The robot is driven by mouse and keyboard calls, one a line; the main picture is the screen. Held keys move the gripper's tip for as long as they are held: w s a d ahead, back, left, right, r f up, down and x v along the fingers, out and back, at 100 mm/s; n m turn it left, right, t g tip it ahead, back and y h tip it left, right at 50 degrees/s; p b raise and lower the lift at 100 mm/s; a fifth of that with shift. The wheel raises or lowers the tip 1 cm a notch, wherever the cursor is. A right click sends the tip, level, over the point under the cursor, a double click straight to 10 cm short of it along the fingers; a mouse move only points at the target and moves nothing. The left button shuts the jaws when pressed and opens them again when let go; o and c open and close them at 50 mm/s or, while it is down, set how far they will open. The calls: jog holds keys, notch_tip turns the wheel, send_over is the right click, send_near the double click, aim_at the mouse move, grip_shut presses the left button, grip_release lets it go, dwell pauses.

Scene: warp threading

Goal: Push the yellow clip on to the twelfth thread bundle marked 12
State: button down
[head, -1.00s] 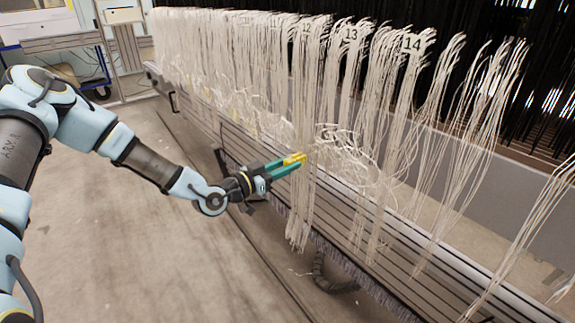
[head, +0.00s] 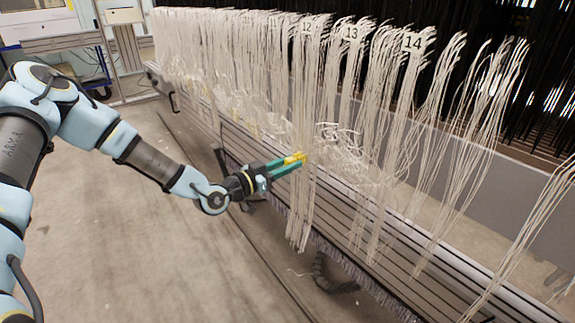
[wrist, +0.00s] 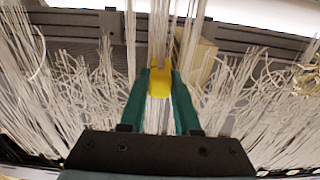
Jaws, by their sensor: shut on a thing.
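The yellow clip (head: 293,158) is held between the teal fingers of my gripper (head: 290,164) in the head view. In the wrist view the clip (wrist: 160,80) sits between the tips of the gripper (wrist: 160,84), with pale threads running up from it and below it between the fingers. The bundle marked 12 (head: 307,90) hangs at the fingertips, and the clip meets its left edge in the head view. I cannot tell how far the strands are inside the clip.
Bundles marked 13 (head: 351,60) and 14 (head: 409,70) hang to the right, and several more hang to the left. A slatted grey beam (head: 345,210) runs behind and below the threads. Loose curled threads lie on it. The floor (head: 130,240) on the near side is clear.

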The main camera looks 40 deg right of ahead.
aim_at(302, 158)
jog(key=shift+s+d+b, duration=0.15)
jog(key=shift+d+b, duration=0.7)
jog(key=shift+d, duration=1.6)
dwell(1.1)
jog(key=shift+c, duration=0.7)
grip_release()
jog(key=a, duration=0.9)
jog(key=shift+w+p, duration=0.25)
jog(key=shift+p, duration=0.2)
dwell(0.6)
dwell(0.4)
